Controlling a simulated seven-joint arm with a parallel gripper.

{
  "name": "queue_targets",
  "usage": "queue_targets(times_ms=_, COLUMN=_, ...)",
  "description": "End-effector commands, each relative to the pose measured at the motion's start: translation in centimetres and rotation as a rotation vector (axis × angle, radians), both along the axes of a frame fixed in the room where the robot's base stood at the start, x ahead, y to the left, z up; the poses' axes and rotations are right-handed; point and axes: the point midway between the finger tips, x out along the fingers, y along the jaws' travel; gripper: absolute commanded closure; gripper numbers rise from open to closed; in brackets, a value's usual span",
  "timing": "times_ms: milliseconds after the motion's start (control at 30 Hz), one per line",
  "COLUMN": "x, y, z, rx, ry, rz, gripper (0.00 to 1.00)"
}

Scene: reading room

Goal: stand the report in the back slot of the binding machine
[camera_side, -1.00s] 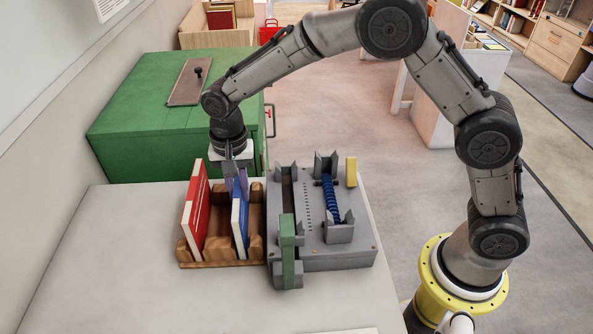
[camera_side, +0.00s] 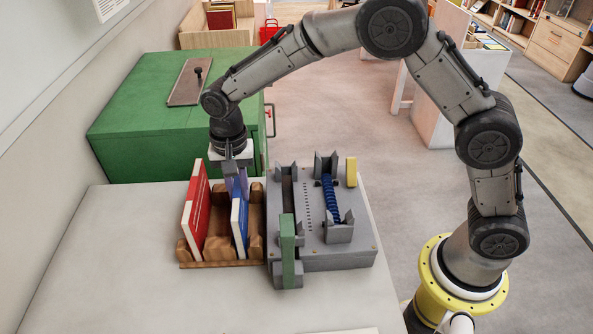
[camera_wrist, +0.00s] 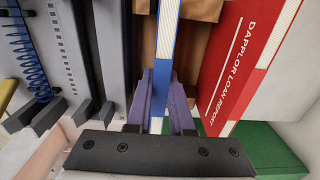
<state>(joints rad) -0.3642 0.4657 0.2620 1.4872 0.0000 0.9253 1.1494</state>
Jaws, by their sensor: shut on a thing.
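A blue report (camera_side: 240,226) with white bands stands upright in the brown wooden rack (camera_side: 222,263). My gripper (camera_side: 236,183) points down with its purple fingers on either side of the report's top part. In the wrist view, my gripper (camera_wrist: 161,98) is shut on the blue report (camera_wrist: 165,60), one finger on each face. The grey binding machine (camera_side: 335,260) is just right of the rack. Its long slot runs along its left side, with a green piece (camera_side: 287,240) at the near end. The report's lower end is hidden in the rack.
A red report (camera_side: 194,215), labelled "DAPPLOR LOAN REPORT" in the wrist view (camera_wrist: 240,55), leans in the rack to the left. The machine carries a blue coil (camera_side: 331,200), upright grey brackets and a yellow block (camera_side: 351,171). A green cabinet (camera_side: 135,130) stands behind. The front table is clear.

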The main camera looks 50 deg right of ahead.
Motion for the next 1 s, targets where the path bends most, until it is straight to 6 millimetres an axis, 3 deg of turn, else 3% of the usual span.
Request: queue_targets(times_ms=1000, x=0.1, y=0.0, z=4.4, rx=0.001, ry=-0.004, rz=0.0, gripper=1.0)
